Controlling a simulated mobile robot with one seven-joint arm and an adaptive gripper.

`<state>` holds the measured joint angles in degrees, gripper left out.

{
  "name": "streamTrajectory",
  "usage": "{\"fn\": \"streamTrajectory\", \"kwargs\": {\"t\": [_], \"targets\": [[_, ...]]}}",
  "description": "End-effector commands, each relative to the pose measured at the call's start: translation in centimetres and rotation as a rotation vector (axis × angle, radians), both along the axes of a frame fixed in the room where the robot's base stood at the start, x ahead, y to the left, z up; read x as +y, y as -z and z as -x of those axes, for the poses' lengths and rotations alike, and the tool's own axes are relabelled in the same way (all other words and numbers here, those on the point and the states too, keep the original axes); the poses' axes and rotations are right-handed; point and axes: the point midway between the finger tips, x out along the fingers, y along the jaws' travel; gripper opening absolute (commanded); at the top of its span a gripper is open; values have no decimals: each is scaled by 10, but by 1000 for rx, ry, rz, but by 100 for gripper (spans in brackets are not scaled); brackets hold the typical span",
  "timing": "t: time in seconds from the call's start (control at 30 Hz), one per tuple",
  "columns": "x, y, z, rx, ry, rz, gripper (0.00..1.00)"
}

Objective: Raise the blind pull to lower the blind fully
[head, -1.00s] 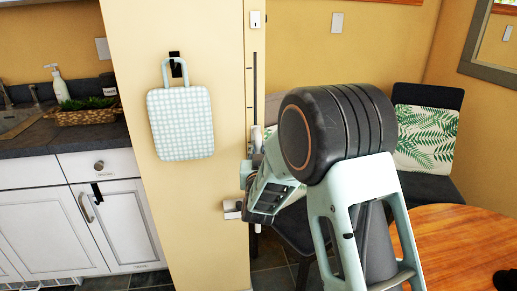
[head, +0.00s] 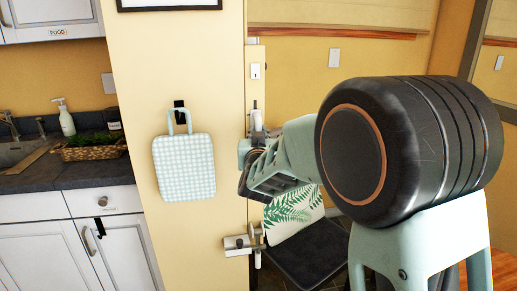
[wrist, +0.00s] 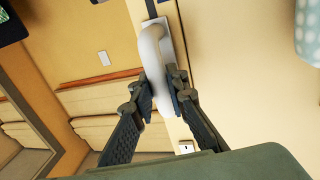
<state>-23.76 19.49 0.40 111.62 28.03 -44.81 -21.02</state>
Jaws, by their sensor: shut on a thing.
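The blind pull, a smooth white handle (wrist: 157,62), stands upright on the dark rail on the wall edge. In the head view its white top (head: 257,119) shows close to the rail's upper end. My gripper (wrist: 156,88) is shut on it, with one dark finger on each side. In the head view my gripper (head: 252,143) is partly hidden behind its own links. A beige slatted panel with a brown lower edge, seemingly the blind (head: 340,20), hangs at the upper right; only its lower part shows.
A checkered bag (head: 184,168) hangs from a black hook left of the rail. A grey and white fixture (head: 238,244) sits low on the wall edge. A chair with a leaf-pattern cushion (head: 290,214) stands behind my arm.

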Motion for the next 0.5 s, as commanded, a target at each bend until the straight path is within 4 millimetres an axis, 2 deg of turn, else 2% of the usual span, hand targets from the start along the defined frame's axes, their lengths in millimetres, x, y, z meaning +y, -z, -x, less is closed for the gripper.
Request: {"fn": "streamTrajectory", "kwargs": {"t": [0.03,0.1,0.3,0.5], "targets": [[0,-21,0,-10,0,-3,0],[0,-32,0,-10,0,-2,0],[0,-49,0,-7,1,-3,0],[0,-53,0,-8,0,-2,0]]}}
